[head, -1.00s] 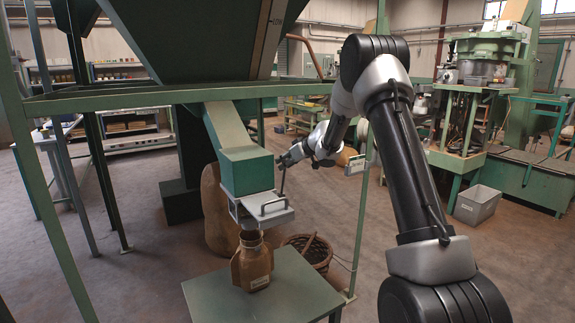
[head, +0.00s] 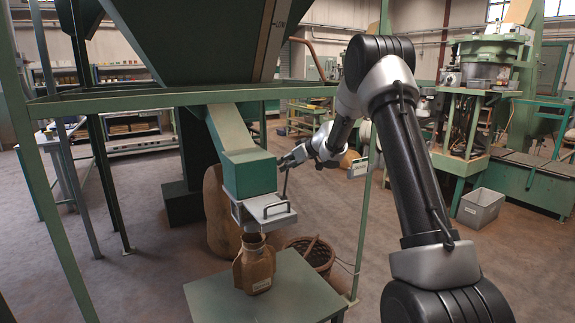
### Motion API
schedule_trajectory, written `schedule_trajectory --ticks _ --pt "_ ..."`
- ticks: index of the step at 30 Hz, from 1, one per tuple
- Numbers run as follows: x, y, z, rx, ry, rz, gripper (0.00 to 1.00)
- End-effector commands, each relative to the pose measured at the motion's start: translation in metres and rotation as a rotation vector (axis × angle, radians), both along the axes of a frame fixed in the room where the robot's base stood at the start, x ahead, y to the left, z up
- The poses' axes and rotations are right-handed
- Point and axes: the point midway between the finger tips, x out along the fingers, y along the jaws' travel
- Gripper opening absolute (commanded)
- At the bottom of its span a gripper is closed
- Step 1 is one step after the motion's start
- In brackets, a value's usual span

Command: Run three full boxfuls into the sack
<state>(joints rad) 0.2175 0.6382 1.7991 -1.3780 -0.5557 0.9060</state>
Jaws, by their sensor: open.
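The green measuring box (head: 249,173) hangs at the lower end of the sloping chute (head: 229,127) under the big hopper (head: 200,40). A grey metal slide plate (head: 262,212) with a dark bar handle (head: 276,209) sits at the box's bottom. The brown sack (head: 255,266) stands upright on the green table, its open mouth just below the plate. A thin upright lever (head: 285,183) rises beside the box. My gripper (head: 284,163) is at the lever's top, open; whether it touches the lever is too small to tell. The box's inside is hidden.
The green table (head: 300,290) has bare room right of the sack. A wicker basket (head: 318,258) and a large full sack (head: 219,215) stand on the floor behind. Green frame posts (head: 362,220) stand close to my arm. A grey bin (head: 480,208) is at right.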

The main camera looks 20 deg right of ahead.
Motion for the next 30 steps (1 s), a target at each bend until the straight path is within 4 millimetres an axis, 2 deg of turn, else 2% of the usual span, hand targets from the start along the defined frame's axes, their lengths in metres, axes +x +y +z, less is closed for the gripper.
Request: schedule_trajectory --ticks 9,15,20,30 --pt "-0.049 -0.026 0.041 0.0 -0.003 -0.002 0.51" --pt "-0.072 -0.037 0.059 -0.001 -0.003 -0.001 0.51" --pt "-0.079 -0.04 0.065 0.001 -0.002 0.0 0.51" --pt "-0.08 -0.041 0.065 0.001 -0.001 0.001 0.51"
